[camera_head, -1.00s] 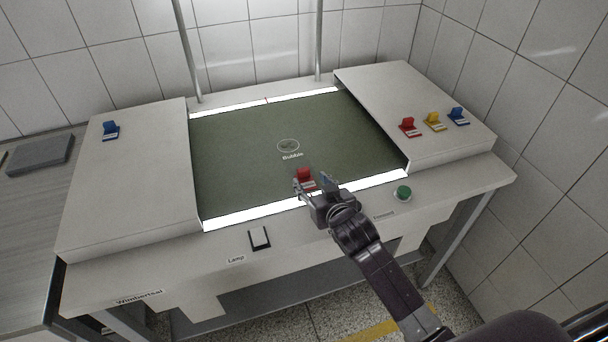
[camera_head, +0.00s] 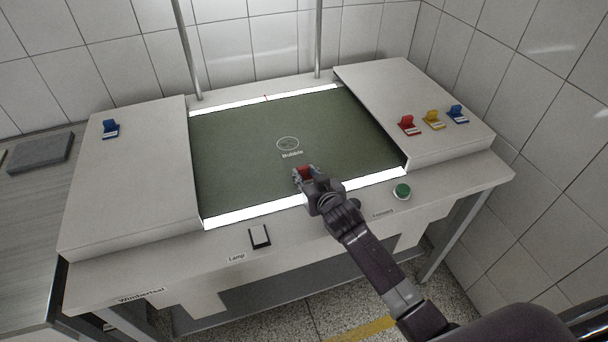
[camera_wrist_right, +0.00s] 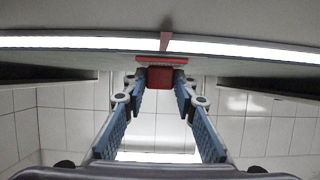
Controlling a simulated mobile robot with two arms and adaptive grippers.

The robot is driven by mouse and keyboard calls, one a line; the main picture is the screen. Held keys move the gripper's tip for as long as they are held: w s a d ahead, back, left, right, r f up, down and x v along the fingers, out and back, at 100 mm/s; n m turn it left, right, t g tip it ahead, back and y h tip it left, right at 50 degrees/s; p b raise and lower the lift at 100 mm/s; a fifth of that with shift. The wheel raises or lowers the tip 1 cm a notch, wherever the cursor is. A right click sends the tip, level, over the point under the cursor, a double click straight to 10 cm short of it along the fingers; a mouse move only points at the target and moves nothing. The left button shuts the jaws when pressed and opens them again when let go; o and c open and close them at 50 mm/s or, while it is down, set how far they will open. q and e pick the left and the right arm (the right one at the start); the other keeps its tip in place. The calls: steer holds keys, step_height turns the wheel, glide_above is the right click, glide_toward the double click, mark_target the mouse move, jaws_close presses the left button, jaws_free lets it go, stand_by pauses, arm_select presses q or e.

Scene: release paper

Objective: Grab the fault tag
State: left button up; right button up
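The red tag (camera_head: 306,173), which I take to be the fault tag, stands on the green panel (camera_head: 240,150) near its front edge, below the "Bubble" label. My right gripper (camera_head: 307,177) is at the tag, one finger on each side. In the right wrist view the red tag (camera_wrist_right: 160,77) is between the blue-padded fingertips (camera_wrist_right: 160,82). The fingers look open, with at most narrow gaps beside the tag; contact is unclear. The gripper partly hides the tag in the head view. My left gripper is not in view.
Red (camera_head: 408,125), yellow (camera_head: 433,120) and blue (camera_head: 457,114) tags stand on the right raised cover. Another blue tag (camera_head: 110,129) is on the left cover. A green button (camera_head: 402,191) and a lamp switch (camera_head: 259,236) are on the front ledge. The panel's middle is clear.

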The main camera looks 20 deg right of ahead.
steer(key=shift+c, duration=1.3)
